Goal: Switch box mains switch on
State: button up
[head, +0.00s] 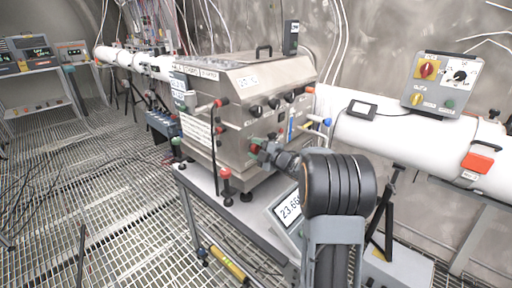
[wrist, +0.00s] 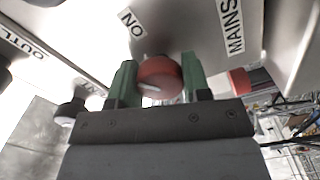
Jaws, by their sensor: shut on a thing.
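The steel switch box (head: 245,105) stands on a table, with knobs and labels on its front. My gripper (head: 262,150) reaches its front face from the lower right. In the wrist view, my green fingers (wrist: 158,78) are shut on a round red knob (wrist: 160,76), one finger on each side. The knob has a white pointer mark. In the head view the knob is mostly hidden by the gripper.
A display reading about 23.6 (head: 287,208) is below my arm. A grey control panel (head: 442,84) with knobs sits on the white pipe (head: 370,135). The grated floor is open at left.

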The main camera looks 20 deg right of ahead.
jog(key=m+p, duration=0.2)
jog(key=m, duration=0.2)
jog(key=shift+m+p, duration=0.65)
jog(key=shift+m, duration=0.95)
jog(key=shift+f, duration=0.1)
jog(key=o, duration=0.9)
jog(key=shift+r, duration=0.2)
